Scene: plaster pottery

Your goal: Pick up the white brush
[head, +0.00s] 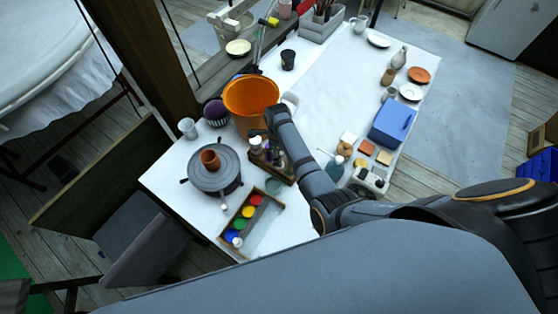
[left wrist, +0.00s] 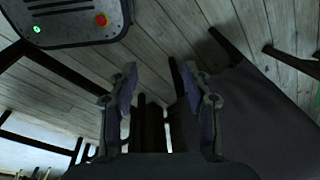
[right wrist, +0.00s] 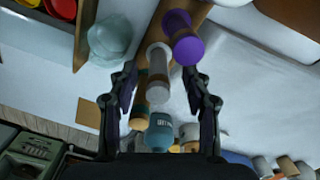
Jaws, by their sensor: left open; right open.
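My right gripper (right wrist: 160,82) is open, its fingers pointing at a row of upright things on a narrow wooden stand (right wrist: 183,10). A white cylindrical piece (right wrist: 158,62) shows between the fingertips, apparently not gripped; I cannot tell if it is the white brush. A purple-topped piece (right wrist: 183,38) stands beside it. In the head view my right arm reaches over the table, and its gripper (head: 272,150) is near the small wooden stand (head: 284,178), partly hiding it. My left gripper (left wrist: 160,95) is open and empty, above the floor.
An orange bucket (head: 250,93), a grey pottery wheel (head: 214,180) with a clay pot and a paint tray (head: 262,205) surround the stand. A translucent cup (right wrist: 112,38) and a teal bottle (right wrist: 160,132) are close to the right fingers. The table middle (head: 325,85) is clear.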

